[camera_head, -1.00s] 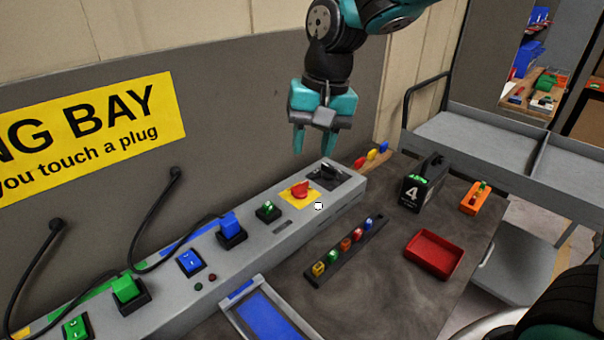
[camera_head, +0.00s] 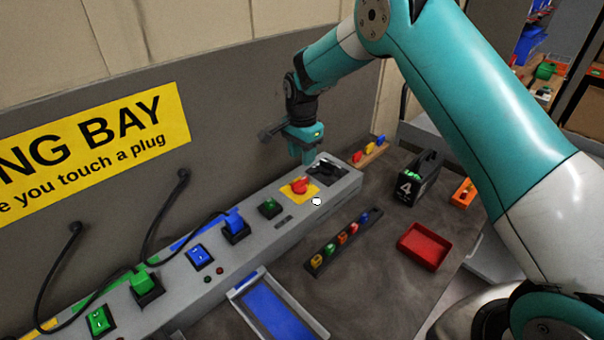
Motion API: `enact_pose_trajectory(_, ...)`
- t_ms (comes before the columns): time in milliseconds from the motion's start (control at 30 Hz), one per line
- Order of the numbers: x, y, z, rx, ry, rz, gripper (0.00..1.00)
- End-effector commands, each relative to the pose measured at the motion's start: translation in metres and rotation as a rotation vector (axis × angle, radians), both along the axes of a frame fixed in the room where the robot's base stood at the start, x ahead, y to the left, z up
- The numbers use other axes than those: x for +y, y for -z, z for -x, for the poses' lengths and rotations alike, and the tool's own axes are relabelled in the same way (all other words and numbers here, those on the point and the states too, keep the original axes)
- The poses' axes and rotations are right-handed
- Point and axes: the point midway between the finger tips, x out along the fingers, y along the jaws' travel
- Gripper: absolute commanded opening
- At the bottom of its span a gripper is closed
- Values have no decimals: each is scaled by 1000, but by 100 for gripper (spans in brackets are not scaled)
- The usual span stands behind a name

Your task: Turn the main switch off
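A long grey panel (camera_head: 262,238) runs along the wall. Near its right end, a red rotary knob (camera_head: 299,185) sits on a yellow plate (camera_head: 286,191); it looks like the main switch. A black switch or socket (camera_head: 326,168) is at the panel's right end, partly hidden behind my fingers. My gripper (camera_head: 308,160) points down over that right end, close to the black part and up and right of the red knob. I see the fingers nearly edge-on, so their gap is hidden. Nothing shows held in it.
Blue and green plugs with black cables and rocker switches lie left along the panel. A strip of coloured pieces (camera_head: 343,240), a red tray (camera_head: 424,246), a black block marked 4 (camera_head: 417,181) and a blue-bottomed tray (camera_head: 268,309) are on the table. My arm covers the right side.

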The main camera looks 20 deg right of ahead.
Motion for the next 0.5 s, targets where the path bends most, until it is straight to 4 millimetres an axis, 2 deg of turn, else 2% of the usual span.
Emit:
enact_pose_trajectory(100,0,26,1,5,-1,0,39)
enact_pose_trajectory(300,0,63,1,3,-1,0,39)
enact_pose_trajectory(500,0,82,0,0,-1,-1,39)
